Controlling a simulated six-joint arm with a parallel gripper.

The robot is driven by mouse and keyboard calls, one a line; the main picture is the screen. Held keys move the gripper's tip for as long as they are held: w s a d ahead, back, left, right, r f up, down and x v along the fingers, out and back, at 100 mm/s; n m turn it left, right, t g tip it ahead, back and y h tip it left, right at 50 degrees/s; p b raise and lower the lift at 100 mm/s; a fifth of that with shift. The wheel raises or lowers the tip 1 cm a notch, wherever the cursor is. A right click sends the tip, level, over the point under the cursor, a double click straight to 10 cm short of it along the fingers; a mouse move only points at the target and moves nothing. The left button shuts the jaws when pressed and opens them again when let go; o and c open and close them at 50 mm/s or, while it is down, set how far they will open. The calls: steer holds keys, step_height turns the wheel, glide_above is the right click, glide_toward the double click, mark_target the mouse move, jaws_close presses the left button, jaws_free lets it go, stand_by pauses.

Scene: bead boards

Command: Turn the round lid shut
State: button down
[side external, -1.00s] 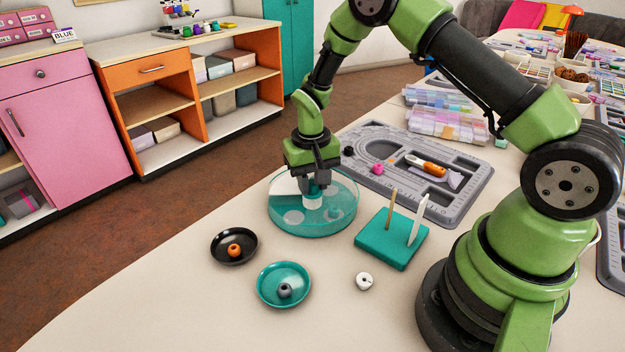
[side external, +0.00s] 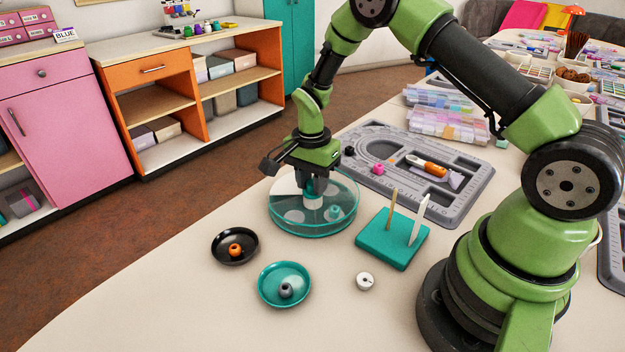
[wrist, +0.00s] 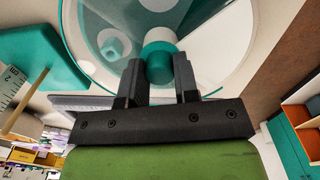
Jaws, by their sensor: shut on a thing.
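The round lid (side external: 345,190) is a clear teal disc with a lighter part and round openings, lying on a shallow round clear container (side external: 312,232). A teal and white knob (side external: 313,201) stands at its middle. My gripper (side external: 314,186) points down over the lid and is shut on the knob. In the wrist view the teal knob (wrist: 159,62) sits between the two dark fingers, with the lid's rim (wrist: 68,35) curving around. Part of the lid behind my gripper is hidden. A teal bead shows beneath the lid at right.
A black dish (side external: 218,257) with an orange bead and a teal dish (side external: 303,296) with a grey bead stand in front. A white bead (side external: 365,281) lies right of them. A teal block (side external: 385,250) with two upright tools and a grey bead board (side external: 465,195) stand to the right.

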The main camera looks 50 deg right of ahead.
mark_target(311, 182)
steer(key=shift+m, duration=1.5)
steer(key=c, duration=0.8)
jaws_free()
steer(key=shift+c, duration=0.2)
steer(key=shift+r, duration=0.1)
step_height(311, 182, up, 10)
steer(key=shift+w, duration=0.15)
